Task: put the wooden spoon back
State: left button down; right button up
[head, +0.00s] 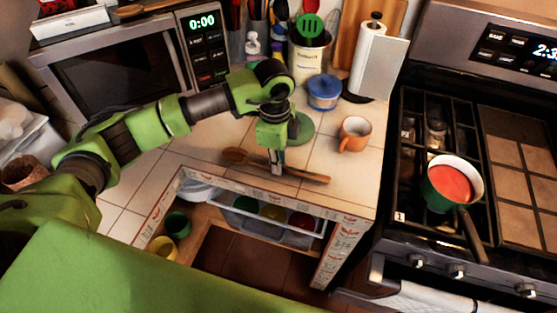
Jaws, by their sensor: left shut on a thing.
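The wooden spoon (305,175) lies roughly level at the tiled counter, its bowl to the left and its handle to the right. My left gripper (277,168) points down and is shut on the spoon near its middle. I cannot tell whether the spoon touches the tiles or is slightly above them. A cream utensil crock (308,59) stands at the back of the counter, with a green slotted spoon (311,27) and other utensils in it. My right gripper is not in view.
An orange mug (354,134) stands right of my left gripper. Behind are a blue lidded pot (323,92) and a paper towel roll (377,60). A microwave (120,70) is at the left. The stove at the right holds a saucepan (452,184) with red contents.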

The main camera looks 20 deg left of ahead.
pick_arm(q)
jog(key=shift+f, duration=0.1)
jog(key=c, duration=1.9)
grip_release()
jog(key=r, duration=1.2)
jog(key=shift+a, duration=0.2)
